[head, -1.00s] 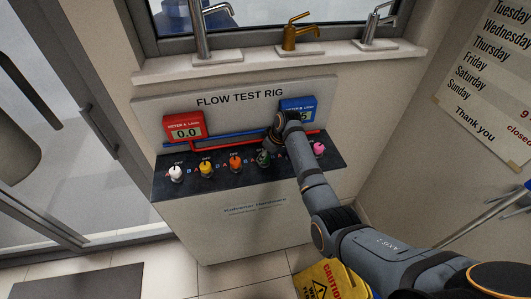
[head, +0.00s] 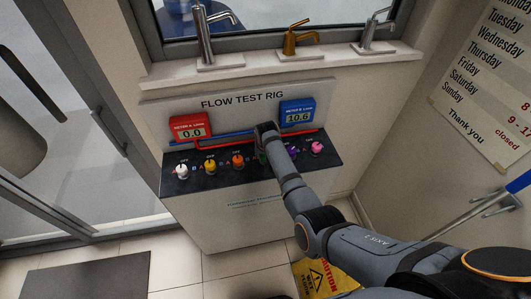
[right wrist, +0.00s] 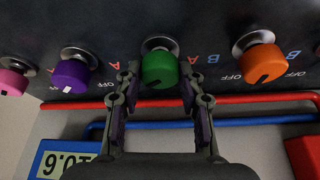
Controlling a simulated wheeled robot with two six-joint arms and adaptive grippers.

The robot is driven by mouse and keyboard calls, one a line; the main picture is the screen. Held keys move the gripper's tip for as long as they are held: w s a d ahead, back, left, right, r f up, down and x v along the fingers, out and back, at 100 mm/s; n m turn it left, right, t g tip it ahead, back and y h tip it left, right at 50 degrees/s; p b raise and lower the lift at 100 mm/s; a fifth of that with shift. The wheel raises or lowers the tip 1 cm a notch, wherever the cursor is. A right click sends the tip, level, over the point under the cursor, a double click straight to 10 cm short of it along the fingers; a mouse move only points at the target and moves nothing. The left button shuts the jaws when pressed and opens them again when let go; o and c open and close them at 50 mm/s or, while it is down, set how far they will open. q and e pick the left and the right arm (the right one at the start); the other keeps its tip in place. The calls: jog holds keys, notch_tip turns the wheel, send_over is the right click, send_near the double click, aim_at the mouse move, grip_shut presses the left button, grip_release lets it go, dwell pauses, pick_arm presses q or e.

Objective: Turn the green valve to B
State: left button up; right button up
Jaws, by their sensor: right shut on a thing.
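The green valve (right wrist: 160,70) is a round knob on the dark panel of the flow test rig, between the purple and orange knobs. My right gripper (right wrist: 159,84) is shut on it, one finger on each side. In the right wrist view, a dark mark shows low on the knob's face, slightly left. A red A stands to its right there; its B label is not clearly visible. In the head view my right gripper (head: 265,142) and arm largely hide the green valve. Blue meter B (head: 297,113) reads 10.6 and red meter A (head: 191,129) reads 0.0. My left gripper is out of view.
The orange knob (right wrist: 258,57) and purple knob (right wrist: 74,76) stand close on either side. Yellow (head: 210,168), white (head: 182,171) and pink (head: 317,147) knobs share the panel. Red and blue pipes run behind. A yellow caution sign (head: 318,277) stands on the floor.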

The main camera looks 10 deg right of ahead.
jog(key=shift+m+h, duration=0.3)
jog(key=shift+m, duration=0.3)
jog(key=o, duration=1.2)
jog(key=shift+r, duration=0.1)
notch_tip(320, 180, up, 10)
jog(key=shift+f, duration=0.1)
